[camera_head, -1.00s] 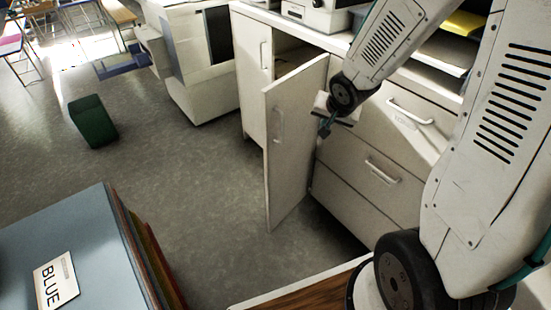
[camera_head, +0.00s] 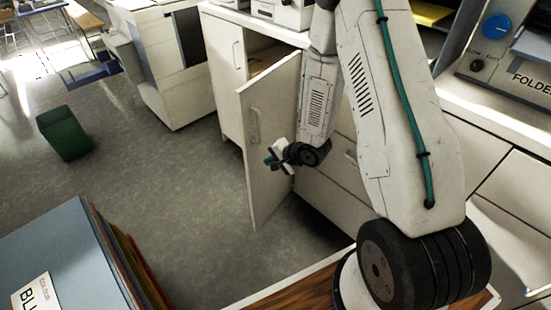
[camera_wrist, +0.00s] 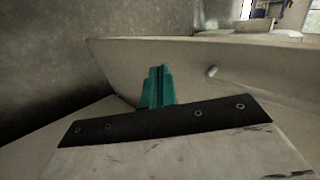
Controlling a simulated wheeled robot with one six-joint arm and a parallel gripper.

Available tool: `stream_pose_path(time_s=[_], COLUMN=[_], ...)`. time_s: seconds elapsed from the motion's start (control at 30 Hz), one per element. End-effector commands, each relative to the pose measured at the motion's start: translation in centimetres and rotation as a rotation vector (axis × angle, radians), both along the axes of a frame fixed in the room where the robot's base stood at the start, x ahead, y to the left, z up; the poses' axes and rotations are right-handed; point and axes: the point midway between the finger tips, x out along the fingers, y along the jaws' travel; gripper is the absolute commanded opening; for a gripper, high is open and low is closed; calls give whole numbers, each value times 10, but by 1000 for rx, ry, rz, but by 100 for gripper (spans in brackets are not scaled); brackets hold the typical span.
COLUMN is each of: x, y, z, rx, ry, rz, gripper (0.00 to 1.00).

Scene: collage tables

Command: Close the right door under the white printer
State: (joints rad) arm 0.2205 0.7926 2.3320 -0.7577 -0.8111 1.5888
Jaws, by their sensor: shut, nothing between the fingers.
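The right door (camera_head: 268,185) is a pale panel standing wide open from the white cabinet, its handle (camera_head: 254,125) on the face toward me. The white printer (camera_head: 284,10) is only partly seen on the counter above. My gripper (camera_head: 271,159) is shut and empty, overlapping the door's outer face below and right of the handle in the head view. Contact cannot be told there. In the wrist view, my green fingertips (camera_wrist: 157,85) are together before a broad pale panel (camera_wrist: 125,60), which seems to be the door.
The left door (camera_head: 222,70) is shut. Drawers lie behind my arm to the right of the open door. A white machine (camera_head: 175,70) stands left of the cabinet, and a green box (camera_head: 65,133) is on the floor. Clear floor lies left of the door.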

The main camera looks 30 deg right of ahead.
Motion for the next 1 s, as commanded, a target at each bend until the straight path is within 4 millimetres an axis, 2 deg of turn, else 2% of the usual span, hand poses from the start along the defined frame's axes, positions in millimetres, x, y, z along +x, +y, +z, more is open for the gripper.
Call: stream_pose_path(time_s=[0.2,0.43,1.0], x=[29,56,64], y=[18,32,34], z=[-32,-29,-29], rx=[0,-1,-1], ry=[2,-2,-1], rz=[2,1,-10], gripper=[0,0,0])
